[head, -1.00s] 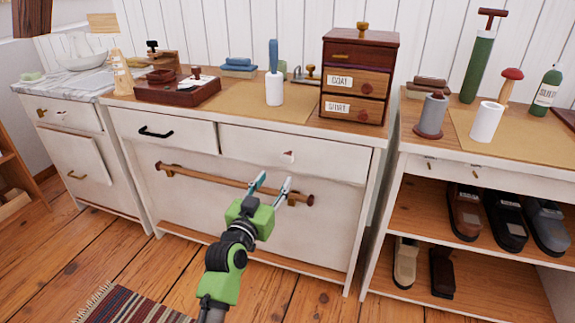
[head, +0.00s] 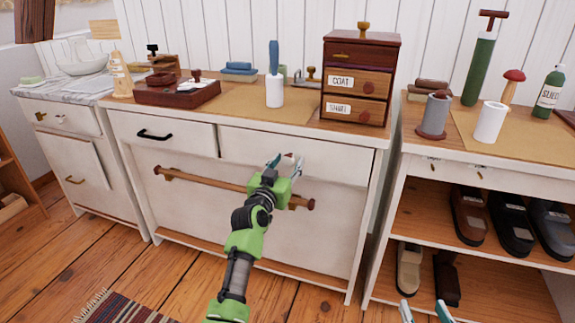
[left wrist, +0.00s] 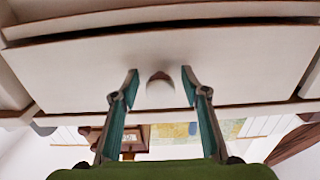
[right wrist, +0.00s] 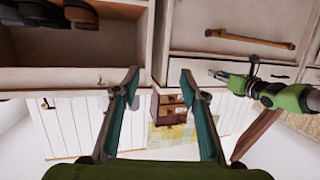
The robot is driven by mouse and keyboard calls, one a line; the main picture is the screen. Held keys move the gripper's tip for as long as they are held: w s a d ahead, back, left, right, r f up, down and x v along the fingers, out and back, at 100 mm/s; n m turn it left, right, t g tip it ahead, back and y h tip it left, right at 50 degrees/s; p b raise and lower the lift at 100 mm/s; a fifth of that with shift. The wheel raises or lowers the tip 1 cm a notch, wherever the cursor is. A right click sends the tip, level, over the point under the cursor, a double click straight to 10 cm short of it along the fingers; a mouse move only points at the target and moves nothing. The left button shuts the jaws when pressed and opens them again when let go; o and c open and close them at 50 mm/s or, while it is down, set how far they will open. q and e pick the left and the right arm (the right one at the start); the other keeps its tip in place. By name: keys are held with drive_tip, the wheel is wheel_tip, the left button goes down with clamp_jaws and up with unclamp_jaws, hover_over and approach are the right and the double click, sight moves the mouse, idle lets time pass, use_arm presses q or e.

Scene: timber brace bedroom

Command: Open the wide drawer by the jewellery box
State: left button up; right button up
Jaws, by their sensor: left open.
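The wide drawer (head: 335,163) is in the white cabinet, below the dark wooden box with small drawers (head: 352,60), and looks shut. Its small round knob (left wrist: 160,88) shows in the left wrist view between the fingers of my left gripper (left wrist: 160,75). That gripper (head: 284,163) is open in front of the drawer in the head view and mostly hides the knob there. I cannot tell whether the fingers touch the knob. My right gripper (head: 423,306) is at the lower edge of the head view, apart from the furniture. It is open and empty in the right wrist view (right wrist: 156,75).
A wooden rail (head: 215,184) runs across the cabinet front below the drawers. A narrower drawer with a black handle (head: 154,134) is to the left. A shoe shelf (head: 420,215) stands to the right. A tray (head: 165,97) and a blue-handled tool (head: 274,70) are on top.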

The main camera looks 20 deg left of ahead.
use_arm(q)
clamp_jaws()
idle(0.3)
